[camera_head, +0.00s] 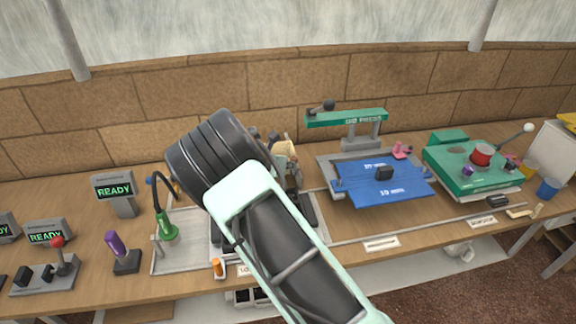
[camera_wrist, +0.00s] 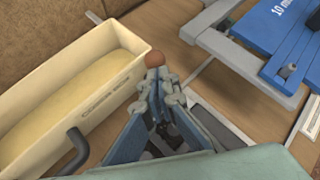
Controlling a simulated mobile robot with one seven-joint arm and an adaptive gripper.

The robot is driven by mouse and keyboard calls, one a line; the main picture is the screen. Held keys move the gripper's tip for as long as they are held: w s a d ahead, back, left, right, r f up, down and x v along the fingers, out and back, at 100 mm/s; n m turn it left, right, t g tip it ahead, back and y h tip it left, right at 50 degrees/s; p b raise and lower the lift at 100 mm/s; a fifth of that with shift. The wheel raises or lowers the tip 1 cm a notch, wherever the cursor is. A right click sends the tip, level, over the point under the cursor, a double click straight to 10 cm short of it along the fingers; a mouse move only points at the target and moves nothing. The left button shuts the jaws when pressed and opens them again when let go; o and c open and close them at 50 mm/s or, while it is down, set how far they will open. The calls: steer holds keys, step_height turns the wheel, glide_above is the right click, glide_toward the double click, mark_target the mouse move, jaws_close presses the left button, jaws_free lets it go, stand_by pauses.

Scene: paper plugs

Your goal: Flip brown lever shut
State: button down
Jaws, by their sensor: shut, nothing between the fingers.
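My gripper (camera_wrist: 165,95) is shut and empty in the wrist view, its fingertips close together. A round brown knob (camera_wrist: 155,58) shows right at the fingertips; I take it for the end of the brown lever. It looks very close to the fingers, but I cannot tell whether they touch. The rest of the lever is hidden behind the gripper. In the head view my arm covers most of this spot, and the lever cannot be made out clearly.
A cream box (camera_wrist: 112,85) with yellowish contents stands left of the gripper in the wrist view. A blue plate on a grey frame (camera_head: 385,187) lies to the right. A green press (camera_head: 345,118) stands behind it. A green lamp-like tool (camera_head: 165,230) stands to the left.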

steer(key=shift+d+r, duration=0.1)
steer(key=shift+d, duration=0.1)
steer(key=w+d+f+m+g+y+b, duration=0.1)
steer(key=d+y, duration=0.1)
steer(key=d, duration=0.3)
steer(key=shift+w+d+y, duration=0.4)
stand_by(0.4)
steer(key=shift+s+a+f+b, duration=0.2)
steer(key=shift+a+f+b, duration=0.15)
steer(key=shift+a, duration=0.35)
